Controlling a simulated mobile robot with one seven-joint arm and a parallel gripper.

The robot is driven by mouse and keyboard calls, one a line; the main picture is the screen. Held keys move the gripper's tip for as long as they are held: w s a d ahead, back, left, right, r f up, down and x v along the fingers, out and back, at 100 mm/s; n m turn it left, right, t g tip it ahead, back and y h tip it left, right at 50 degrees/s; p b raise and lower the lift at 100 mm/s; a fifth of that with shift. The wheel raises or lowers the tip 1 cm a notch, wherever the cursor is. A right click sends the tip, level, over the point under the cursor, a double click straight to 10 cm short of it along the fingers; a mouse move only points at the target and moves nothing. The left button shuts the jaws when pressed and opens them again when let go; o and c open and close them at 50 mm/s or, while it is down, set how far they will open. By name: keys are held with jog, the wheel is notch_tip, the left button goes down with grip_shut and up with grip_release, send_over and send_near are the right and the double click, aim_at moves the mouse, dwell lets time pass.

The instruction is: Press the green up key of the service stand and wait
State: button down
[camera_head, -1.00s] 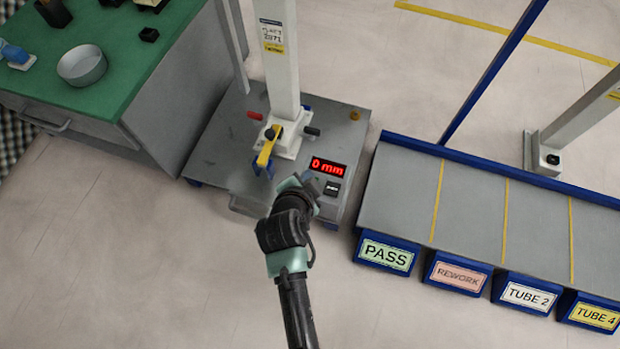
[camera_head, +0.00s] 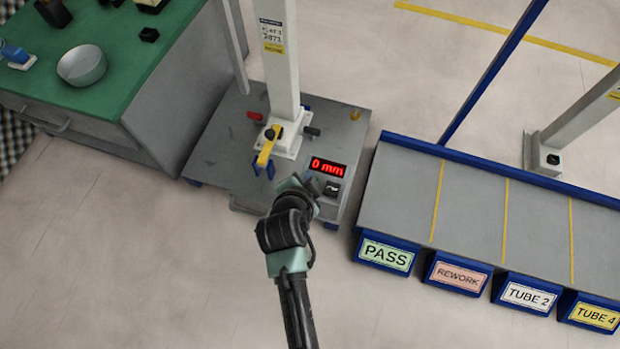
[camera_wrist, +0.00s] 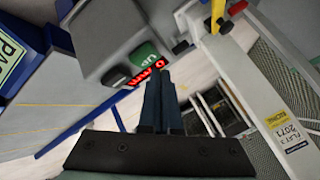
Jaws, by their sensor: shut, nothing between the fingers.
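The service stand (camera_head: 225,150) is a grey base plate with a white column (camera_head: 281,60) and a control box. Its red display (camera_head: 328,167) reads "0 mm". The green up key (camera_wrist: 144,54) shows in the wrist view on the box, beside a dark key (camera_wrist: 116,75). In the head view my wrist hides the green key; the dark key (camera_head: 332,188) is visible. My gripper (camera_wrist: 160,76) is shut and empty, its fingertips close to the green key and over part of the display. I cannot tell whether they touch the key.
A green-topped bench (camera_head: 120,50) with a round dish (camera_head: 82,66) stands at left. A sorting rack (camera_head: 470,205) with labelled bins stands at right. A yellow-handled part (camera_head: 267,147) sits at the column foot, near my wrist. The front floor is clear.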

jog(key=shift+f, duration=0.15)
jog(key=shift+f, duration=0.3)
